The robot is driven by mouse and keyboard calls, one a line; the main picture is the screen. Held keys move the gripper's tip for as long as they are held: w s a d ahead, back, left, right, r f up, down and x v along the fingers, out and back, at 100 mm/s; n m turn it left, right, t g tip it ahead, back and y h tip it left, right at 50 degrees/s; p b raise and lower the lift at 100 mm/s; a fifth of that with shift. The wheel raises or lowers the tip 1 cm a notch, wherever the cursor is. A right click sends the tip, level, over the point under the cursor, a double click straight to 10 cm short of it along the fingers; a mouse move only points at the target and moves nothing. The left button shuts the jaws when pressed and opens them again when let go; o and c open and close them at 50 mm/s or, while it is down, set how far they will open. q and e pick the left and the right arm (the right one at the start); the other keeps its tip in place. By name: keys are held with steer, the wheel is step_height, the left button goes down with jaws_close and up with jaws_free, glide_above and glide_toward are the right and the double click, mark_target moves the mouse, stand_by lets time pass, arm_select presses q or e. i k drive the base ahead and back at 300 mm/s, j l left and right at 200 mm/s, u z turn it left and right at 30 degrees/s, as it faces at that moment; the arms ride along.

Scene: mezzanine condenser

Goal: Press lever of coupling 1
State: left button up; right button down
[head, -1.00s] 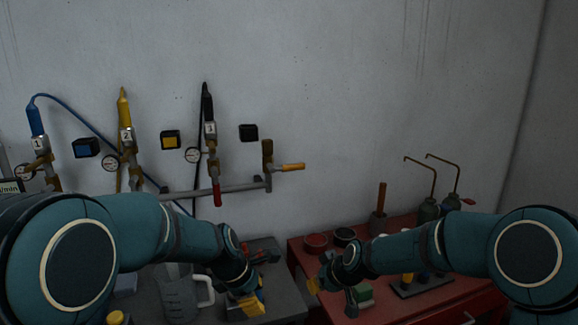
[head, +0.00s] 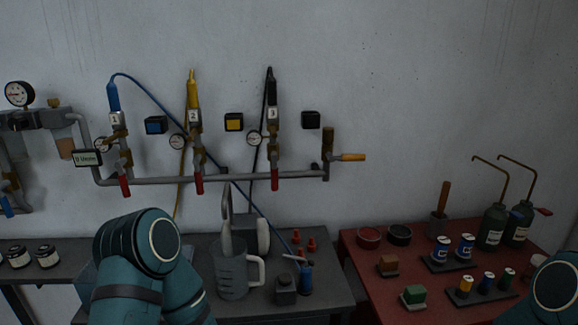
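Coupling 1 (head: 116,120) is on the wall pipe at the left in the head view, a metal fitting with a tag marked 1. A blue hose end (head: 113,97) stands upright in its top. A red handle (head: 124,186) hangs below it at the pipe. The coupling's own lever is too small to make out. My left arm shows at the lower left, below and apart from the coupling, and my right arm at the lower right edge. Neither gripper is in view.
Couplings 2 (head: 194,120) and 3 (head: 272,120) stand to the right on the same pipe (head: 240,178). A gauge (head: 100,145) sits beside coupling 1. The grey bench (head: 325,293) below holds a clear jug (head: 232,272). A red cabinet (head: 375,285) stands right.

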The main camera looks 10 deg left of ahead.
mark_target(122, 177)
steer(key=u, duration=1.45)
